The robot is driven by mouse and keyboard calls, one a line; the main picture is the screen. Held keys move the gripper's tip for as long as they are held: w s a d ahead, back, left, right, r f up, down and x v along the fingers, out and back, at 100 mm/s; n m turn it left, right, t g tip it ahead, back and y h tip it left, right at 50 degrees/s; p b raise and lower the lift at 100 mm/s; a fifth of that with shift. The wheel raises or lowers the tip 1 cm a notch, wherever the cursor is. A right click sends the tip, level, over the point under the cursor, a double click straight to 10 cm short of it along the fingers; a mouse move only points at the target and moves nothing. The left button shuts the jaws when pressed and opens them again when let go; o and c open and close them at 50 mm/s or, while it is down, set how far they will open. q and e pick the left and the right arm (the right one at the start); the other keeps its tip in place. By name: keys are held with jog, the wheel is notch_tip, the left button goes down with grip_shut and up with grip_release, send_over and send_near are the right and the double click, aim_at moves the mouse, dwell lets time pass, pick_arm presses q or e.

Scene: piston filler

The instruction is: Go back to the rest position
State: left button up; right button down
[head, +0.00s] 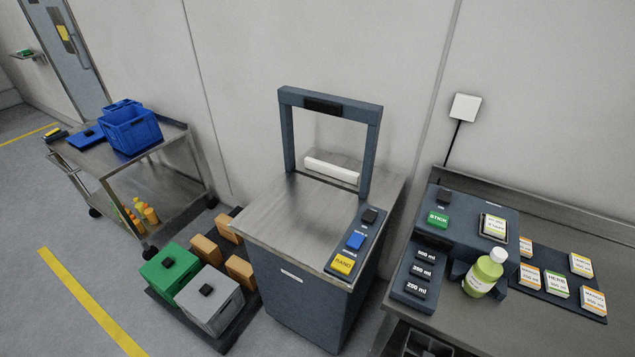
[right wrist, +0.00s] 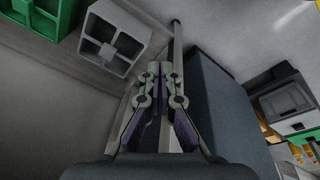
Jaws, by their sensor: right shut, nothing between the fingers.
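My right gripper (right wrist: 159,72) shows in the right wrist view, with its fingertips together and nothing between them. It is apart from the things around it. Neither gripper shows in the head view, and my left gripper is in no view. A dark machine with a steel top (head: 285,215) and an arch (head: 330,101) stands in the middle of the head view. A labelling station (head: 465,214) with a green STICK button (head: 438,219) is on the bench at right. A light-green bottle with a white cap (head: 484,272) sits at its front, slightly tilted in the picture.
A steel cart (head: 180,158) with a blue crate (head: 131,130) stands at left. Green (head: 170,270) and grey (head: 210,299) crates and several brown boxes (head: 205,249) sit on a low dark platform. Label cards (head: 557,285) lie on the bench. The floor at lower left is clear.

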pick_arm(q)
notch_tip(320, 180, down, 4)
jog(key=b, duration=0.3)
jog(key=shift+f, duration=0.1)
pick_arm(e)
jog(key=s+f+g, duration=0.1)
jog(key=s+f, duration=1.5)
jog(key=shift+s+d+f, duration=0.25)
jog(key=shift+d+f, duration=0.05)
jog(key=shift+d, duration=0.1)
